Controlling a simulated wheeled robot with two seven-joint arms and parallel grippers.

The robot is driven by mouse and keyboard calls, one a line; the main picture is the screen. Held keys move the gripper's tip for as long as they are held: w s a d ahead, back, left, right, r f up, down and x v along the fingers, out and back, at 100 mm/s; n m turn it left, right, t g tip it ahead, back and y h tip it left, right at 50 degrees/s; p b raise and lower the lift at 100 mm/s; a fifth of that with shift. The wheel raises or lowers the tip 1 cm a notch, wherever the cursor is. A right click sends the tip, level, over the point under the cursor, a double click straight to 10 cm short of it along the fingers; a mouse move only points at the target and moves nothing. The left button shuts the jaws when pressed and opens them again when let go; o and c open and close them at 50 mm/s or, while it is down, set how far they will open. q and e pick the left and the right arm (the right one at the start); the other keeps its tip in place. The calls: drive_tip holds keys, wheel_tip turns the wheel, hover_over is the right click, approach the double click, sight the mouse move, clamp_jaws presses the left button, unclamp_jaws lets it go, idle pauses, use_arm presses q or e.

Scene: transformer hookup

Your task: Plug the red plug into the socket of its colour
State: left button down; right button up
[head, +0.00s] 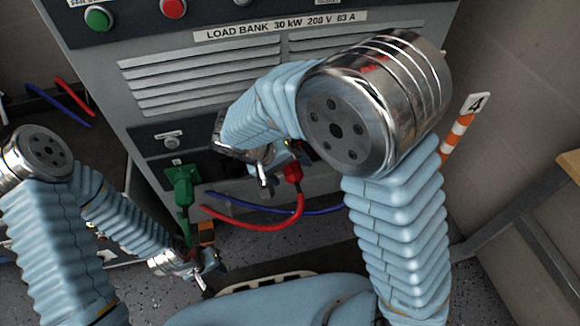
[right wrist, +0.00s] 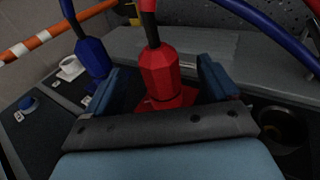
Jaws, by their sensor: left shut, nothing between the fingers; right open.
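The red plug (head: 292,172) is at the front of the load bank, with its red cable hanging down and left. In the right wrist view the red plug (right wrist: 160,72) stands against a red socket (right wrist: 178,100); its front end is hidden, but it looks seated there. My right gripper (head: 278,168) is open around the red plug, with one finger on each side and visible gaps. My left gripper (head: 205,270) is shut and empty, low at the left, below the green plug.
A green plug (head: 184,186) sits in a green socket at the panel's left. A blue plug (right wrist: 92,56) is beside the red one. A dark round socket (right wrist: 282,126) at the right looks empty. A striped orange-and-white post (head: 458,132) stands right of the cabinet.

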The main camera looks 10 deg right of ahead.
drive_tip(key=p+v, duration=0.3)
drive_tip(key=v, duration=0.2)
drive_tip(key=shift+a+r+p, duration=0.15)
drive_tip(key=shift+r+p, duration=0.15)
drive_tip(key=shift+r, duration=0.05)
idle(0.3)
drive_tip(key=p+v, duration=0.2)
drive_tip(key=v, duration=1.1)
drive_tip(key=shift+s+a+r, duration=0.15)
drive_tip(key=shift+a+r, duration=0.1)
drive_tip(key=shift+r, duration=0.05)
